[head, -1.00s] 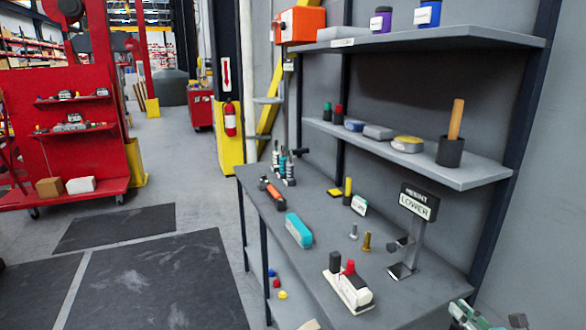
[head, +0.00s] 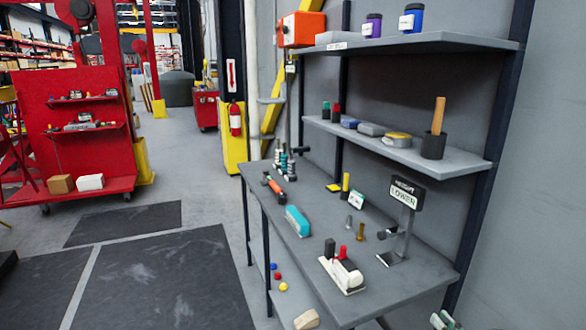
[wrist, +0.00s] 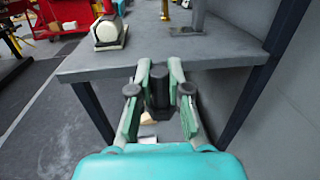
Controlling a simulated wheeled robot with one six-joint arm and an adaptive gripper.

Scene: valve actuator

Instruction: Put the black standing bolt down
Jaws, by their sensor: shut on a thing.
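My gripper (wrist: 158,80) has green fingers and is shut on a dark upright piece, the black bolt (wrist: 158,95). In the wrist view the bolt stands upright between the fingers, in front of the grey bench's edge, with floor showing behind its lower part. In the head view only a bit of my gripper (head: 445,321) shows at the bottom right edge, and the bolt cannot be made out there. On the bench (head: 310,225) stand a grey bolt (head: 348,222) and a gold bolt (head: 360,232).
A white-based device (head: 345,275) with black and red tops sits near the bench's front edge. A stand with a "LOWER" sign (head: 404,196) is to its right. A teal box (head: 297,221) lies further left. Bare bench shows between device and stand. A shelf (head: 410,150) hangs above.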

